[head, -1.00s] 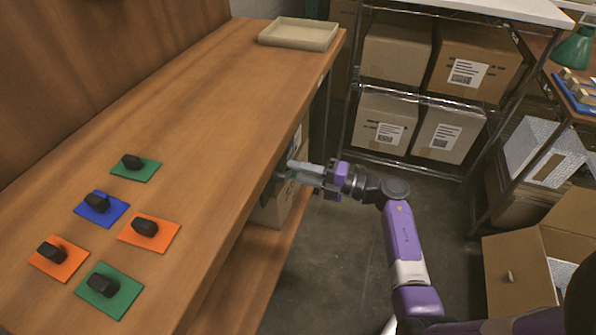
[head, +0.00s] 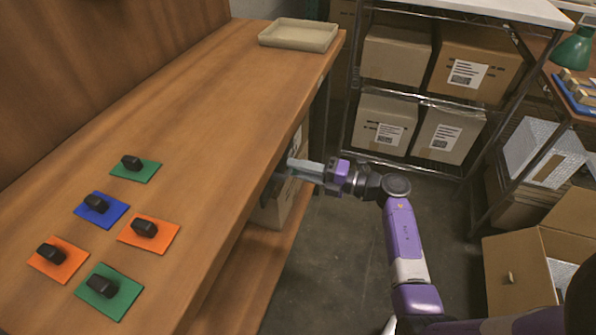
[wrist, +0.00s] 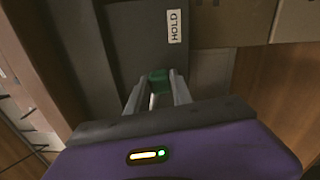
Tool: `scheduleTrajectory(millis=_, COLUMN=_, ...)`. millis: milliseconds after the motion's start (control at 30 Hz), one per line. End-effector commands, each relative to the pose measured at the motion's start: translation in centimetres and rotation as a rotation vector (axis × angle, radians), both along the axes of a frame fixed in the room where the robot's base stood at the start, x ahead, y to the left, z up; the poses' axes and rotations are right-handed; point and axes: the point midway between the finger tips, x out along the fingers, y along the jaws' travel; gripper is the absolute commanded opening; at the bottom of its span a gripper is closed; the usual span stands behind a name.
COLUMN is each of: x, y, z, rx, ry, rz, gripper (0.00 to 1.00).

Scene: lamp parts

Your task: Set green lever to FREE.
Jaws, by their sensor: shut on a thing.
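In the wrist view the green lever (wrist: 158,75) shows as a small green block between the tips of my gripper (wrist: 160,86), which is shut on it. Behind it is a dark grey panel (wrist: 134,45) with a white HOLD label (wrist: 174,26) above and slightly right of the lever. No FREE label is visible. In the head view my gripper (head: 291,165) reaches in from the right at the wooden bench's front edge. There the lever is hidden, and the panel is mostly hidden by the bench and my gripper.
The wooden bench (head: 215,100) carries several black knobs on coloured plates, such as a blue plate (head: 115,212), and a beige tray (head: 300,36). A lower shelf (head: 255,265) lies beneath. Cardboard boxes (head: 395,55) fill the rack behind. An open carton (head: 520,270) stands right; floor between is clear.

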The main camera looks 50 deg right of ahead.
Motion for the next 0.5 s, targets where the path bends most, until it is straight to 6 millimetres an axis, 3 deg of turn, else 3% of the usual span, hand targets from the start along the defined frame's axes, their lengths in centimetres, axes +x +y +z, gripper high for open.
scheduleTrajectory(millis=500, x=0.1, y=-0.5, z=2.9, rx=-0.441, ry=-0.155, rz=0.004, gripper=0.00)
